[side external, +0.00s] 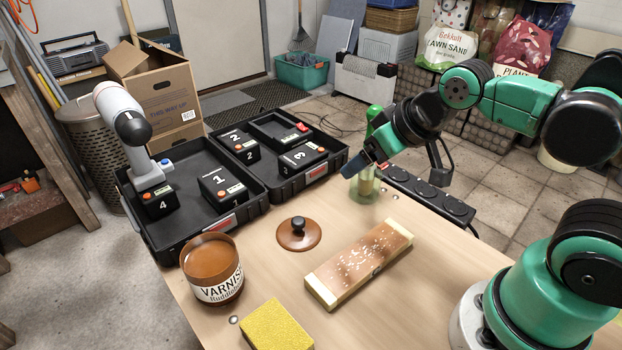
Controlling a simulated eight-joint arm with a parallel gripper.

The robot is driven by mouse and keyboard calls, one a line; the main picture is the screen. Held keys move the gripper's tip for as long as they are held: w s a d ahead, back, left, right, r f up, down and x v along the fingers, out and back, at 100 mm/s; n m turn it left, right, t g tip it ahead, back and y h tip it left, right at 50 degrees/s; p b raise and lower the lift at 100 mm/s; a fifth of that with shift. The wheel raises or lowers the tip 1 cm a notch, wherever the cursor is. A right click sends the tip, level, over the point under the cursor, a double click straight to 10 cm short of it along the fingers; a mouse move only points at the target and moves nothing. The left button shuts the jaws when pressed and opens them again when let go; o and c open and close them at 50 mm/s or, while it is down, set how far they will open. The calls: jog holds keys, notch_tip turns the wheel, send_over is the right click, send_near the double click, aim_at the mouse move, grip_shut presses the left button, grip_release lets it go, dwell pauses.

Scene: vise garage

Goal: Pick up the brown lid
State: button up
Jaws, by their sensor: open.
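The brown lid (299,235) is a round disc with a black knob, lying flat on the wooden table. It lies between the varnish pot and a long wooden block. My gripper (352,178) is up and to the right of the lid in the side external view, apart from it. It is open, and I see nothing held in it. Its fingers appear dark blue-grey and are small in the picture. The brown varnish pot (212,270) stands to the left of the lid, open at the top.
A wooden block (360,262) with pale flecks lies right of the lid. A yellow sponge (276,326) is at the front edge. Black trays (240,219) with numbered boxes stand behind. A green-capped bottle (366,180) and a black power strip (430,194) are near my gripper.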

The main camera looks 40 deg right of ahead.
jog(key=shift+o, duration=0.2)
jog(key=shift+o, duration=1.4)
jog(key=shift+w, duration=0.1)
jog(key=m+g, duration=0.4)
jog(key=g, duration=0.3)
send_over(299, 220)
notch_tip(299, 220, down, 7)
jog(key=shift+d, duration=0.15)
jog(key=shift+a+f+m, duration=0.2)
jog(key=shift+f+m, duration=0.1)
jog(key=shift+f, duration=2.9)
